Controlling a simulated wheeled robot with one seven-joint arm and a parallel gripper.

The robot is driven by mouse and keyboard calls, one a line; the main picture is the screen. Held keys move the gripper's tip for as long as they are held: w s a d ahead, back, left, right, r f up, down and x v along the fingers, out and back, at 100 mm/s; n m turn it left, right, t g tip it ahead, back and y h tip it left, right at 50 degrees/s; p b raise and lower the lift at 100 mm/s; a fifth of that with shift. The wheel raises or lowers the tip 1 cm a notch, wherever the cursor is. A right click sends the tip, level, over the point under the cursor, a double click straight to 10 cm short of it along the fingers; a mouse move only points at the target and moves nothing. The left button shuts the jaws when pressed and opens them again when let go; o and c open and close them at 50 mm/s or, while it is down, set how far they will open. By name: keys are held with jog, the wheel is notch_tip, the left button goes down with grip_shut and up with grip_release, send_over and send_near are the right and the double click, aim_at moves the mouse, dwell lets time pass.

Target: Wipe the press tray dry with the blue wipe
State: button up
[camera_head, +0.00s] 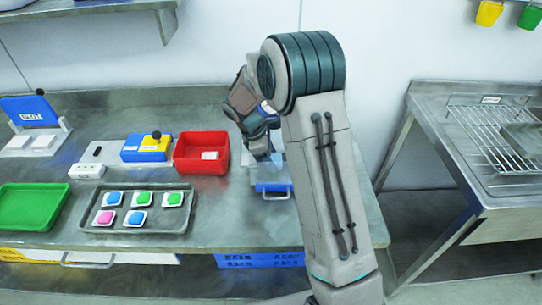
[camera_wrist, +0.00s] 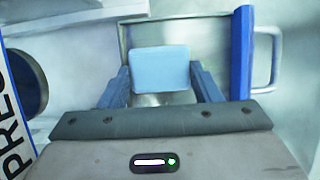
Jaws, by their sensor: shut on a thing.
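My gripper (camera_wrist: 160,78) is shut on the blue wipe (camera_wrist: 160,62), a light blue pad held between its two blue fingers in the wrist view. The press tray (camera_wrist: 138,32) is a grey metal surface beyond the wipe, with a blue edge bar (camera_wrist: 242,55) and a metal handle at the right. The wipe overlaps the tray in this view; I cannot tell whether it touches it. In the head view the tray's blue front (camera_head: 273,187) shows just below my wrist. My arm hides most of the press, and the wipe cannot be made out there.
A red bin (camera_head: 188,168) stands left of my arm, beside a blue and yellow box (camera_head: 147,148). A metal tray (camera_head: 125,238) holds several coloured pads. A green tray (camera_head: 30,205) lies at far left. A sink unit (camera_head: 490,195) stands right, across a gap.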

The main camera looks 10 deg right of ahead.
jog(key=shift+s+f, duration=0.1)
jog(key=shift+f, duration=0.15)
jog(key=o, duration=0.7)
jog(key=shift+r+p, duration=0.3)
jog(key=shift+r, duration=0.1)
jog(key=c, duration=0.9)
jog(key=shift+o, duration=0.2)
jog(key=shift+f, duration=0.1)
jog(key=shift+d, duration=0.2)
